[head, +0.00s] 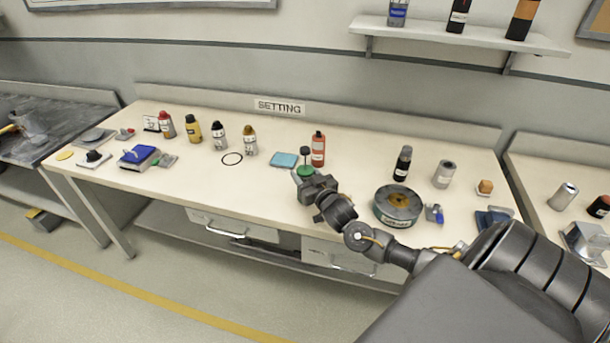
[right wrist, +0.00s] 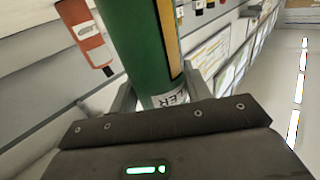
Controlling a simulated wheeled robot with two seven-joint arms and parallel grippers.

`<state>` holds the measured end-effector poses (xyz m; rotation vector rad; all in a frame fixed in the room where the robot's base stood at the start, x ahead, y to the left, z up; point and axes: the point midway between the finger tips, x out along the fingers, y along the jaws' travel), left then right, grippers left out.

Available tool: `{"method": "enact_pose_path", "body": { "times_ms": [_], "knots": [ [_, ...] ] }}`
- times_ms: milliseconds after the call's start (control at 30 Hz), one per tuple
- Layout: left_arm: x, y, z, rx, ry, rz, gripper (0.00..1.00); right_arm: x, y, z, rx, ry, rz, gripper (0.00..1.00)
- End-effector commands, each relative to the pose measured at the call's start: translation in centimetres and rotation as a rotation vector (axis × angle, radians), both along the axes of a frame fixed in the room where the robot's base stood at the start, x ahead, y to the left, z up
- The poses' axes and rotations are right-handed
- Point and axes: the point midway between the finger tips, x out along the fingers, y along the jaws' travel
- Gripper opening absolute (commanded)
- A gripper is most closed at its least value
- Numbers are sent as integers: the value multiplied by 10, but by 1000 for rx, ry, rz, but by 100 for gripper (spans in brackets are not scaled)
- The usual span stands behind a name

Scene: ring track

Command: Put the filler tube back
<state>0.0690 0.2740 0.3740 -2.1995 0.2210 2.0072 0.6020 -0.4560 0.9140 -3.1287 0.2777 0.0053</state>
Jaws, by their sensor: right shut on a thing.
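The filler tube (right wrist: 140,45) is green with a yellow stripe and a white label ending in "LER", seen large in the right wrist view. In the head view it shows as a small green shape (head: 305,171) with a dark tip above it, at the middle of the table. My right gripper (head: 302,176) is shut on it; its fingers (right wrist: 157,98) lie on either side of the tube. The gripper hides part of the tube, and I cannot tell whether it touches the table. My left gripper is not in view.
A red bottle (head: 318,150) stands just behind the tube, with a blue pad (head: 284,160) to its left. A round tin (head: 397,205) lies right of my gripper. Several bottles and a black ring (head: 232,159) are further left. The table's (head: 240,190) front strip is clear there.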

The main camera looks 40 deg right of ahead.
Motion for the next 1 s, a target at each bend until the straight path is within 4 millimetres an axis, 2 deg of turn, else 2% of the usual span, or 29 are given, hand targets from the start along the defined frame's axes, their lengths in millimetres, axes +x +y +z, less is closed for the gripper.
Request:
{"method": "enact_pose_path", "body": {
  "times_ms": [433,467,600,933,1000],
  "knots": [
    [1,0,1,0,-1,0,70,0,-1,-10,0,-4,-1,19],
    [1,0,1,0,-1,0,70,0,0,-10,0,-2,-1,49],
    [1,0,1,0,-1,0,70,0,0,-10,0,-2,-1,68],
    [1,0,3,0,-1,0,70,0,0,-7,-2,-3,-1,70],
    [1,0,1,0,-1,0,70,-5,1,-8,0,-2,0,70]
  ]
}}
